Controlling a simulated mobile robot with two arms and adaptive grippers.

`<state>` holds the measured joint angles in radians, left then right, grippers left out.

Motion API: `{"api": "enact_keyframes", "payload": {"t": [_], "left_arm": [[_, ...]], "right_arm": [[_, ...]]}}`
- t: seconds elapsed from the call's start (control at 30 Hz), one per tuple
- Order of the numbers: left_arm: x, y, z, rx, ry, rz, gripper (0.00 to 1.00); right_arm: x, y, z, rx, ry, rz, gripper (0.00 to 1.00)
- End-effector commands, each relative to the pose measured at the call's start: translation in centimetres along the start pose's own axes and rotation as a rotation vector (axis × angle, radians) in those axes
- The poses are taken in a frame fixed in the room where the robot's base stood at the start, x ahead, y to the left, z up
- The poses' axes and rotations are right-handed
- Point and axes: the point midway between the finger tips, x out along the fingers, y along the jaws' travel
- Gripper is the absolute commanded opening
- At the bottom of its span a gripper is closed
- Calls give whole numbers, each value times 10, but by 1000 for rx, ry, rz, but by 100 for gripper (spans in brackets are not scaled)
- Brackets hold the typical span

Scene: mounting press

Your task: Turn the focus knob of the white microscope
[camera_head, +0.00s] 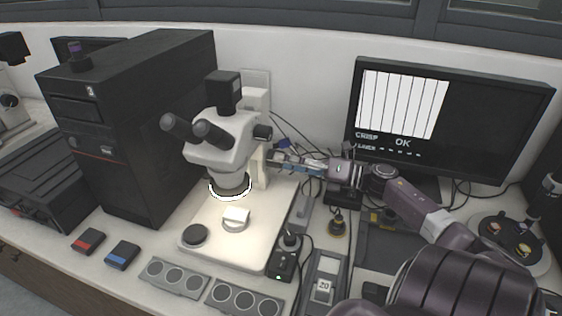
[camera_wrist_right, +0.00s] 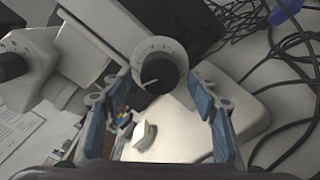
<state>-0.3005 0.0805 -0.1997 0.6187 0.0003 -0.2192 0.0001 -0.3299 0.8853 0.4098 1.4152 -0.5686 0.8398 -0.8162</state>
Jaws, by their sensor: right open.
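The white microscope (camera_head: 222,143) stands left of centre in the head view, over its lit base plate (camera_head: 196,216). In the right wrist view a black knob (camera_wrist_right: 158,73) with a pale graduated ring faces the camera. My right gripper (camera_wrist_right: 157,98) is open, with one blue-padded finger on each side of this knob. The knob lies ahead of the fingers, and no contact shows. In the head view my right gripper (camera_head: 276,163) comes in from the right beside the microscope's column, and the knob ahead of it is hard to make out. My left gripper is not in view.
A black computer case (camera_head: 140,120) stands left of the microscope. A monitor (camera_head: 450,120) stands behind my right arm. Several cables (camera_wrist_right: 265,55) run at the right in the wrist view. Another black knob (camera_wrist_right: 12,67) shows at its left edge.

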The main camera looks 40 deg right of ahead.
Motion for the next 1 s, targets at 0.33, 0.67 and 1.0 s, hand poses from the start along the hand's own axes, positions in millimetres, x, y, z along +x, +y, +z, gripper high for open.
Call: {"api": "enact_keyframes", "payload": {"t": [0.33, 0.67, 1.0], "left_arm": [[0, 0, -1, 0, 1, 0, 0], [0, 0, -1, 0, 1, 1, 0], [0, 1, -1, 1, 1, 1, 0]], "right_arm": [[-73, -2, -1, 3, 0, -4, 54], [-101, 0, -1, 1, 1, 0, 54], [-101, 0, -1, 1, 0, 0, 54]]}}
